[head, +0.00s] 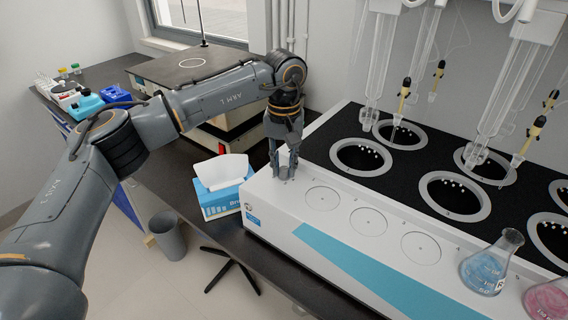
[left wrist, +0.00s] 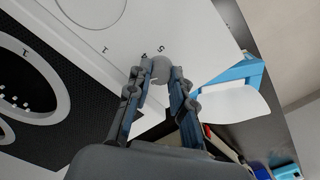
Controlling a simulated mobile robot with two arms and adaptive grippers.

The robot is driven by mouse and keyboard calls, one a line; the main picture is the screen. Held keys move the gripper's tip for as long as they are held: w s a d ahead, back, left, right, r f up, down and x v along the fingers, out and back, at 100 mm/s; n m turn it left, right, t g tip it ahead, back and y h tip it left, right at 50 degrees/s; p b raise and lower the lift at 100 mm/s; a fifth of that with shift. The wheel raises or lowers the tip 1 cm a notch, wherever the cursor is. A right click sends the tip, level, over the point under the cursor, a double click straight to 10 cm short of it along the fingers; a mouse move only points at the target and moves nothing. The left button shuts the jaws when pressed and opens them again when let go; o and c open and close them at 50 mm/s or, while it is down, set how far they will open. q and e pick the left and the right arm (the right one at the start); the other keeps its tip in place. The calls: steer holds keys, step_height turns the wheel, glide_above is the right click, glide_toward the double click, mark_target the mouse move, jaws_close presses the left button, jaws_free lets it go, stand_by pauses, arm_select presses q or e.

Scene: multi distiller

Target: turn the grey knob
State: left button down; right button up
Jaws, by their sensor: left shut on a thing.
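The grey knob (left wrist: 161,68) sits on the white top panel of the distiller (head: 259,203), near its left end. My left gripper (head: 284,172) points down onto this panel. In the left wrist view the fingers of my left gripper (left wrist: 161,76) are shut on the knob, one on each side. Printed marks show on the panel around the knob. In the head view the fingers largely hide the knob. My right gripper is not in view.
A blue-and-white tissue box (head: 220,204) stands close to the distiller's left end. Flasks with blue liquid (head: 485,268) and pink liquid (head: 549,299) stand on the right of the panel. Glass tubes hang over the black wells (head: 361,156). A waste bin (head: 168,238) stands on the floor.

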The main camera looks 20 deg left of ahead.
mark_target(284, 168)
arm_select(q)
steer(key=shift+r, duration=0.1)
steer(key=c, duration=1.2)
jaws_free()
steer(key=shift+o, duration=0.2)
step_height(284, 168, up, 12)
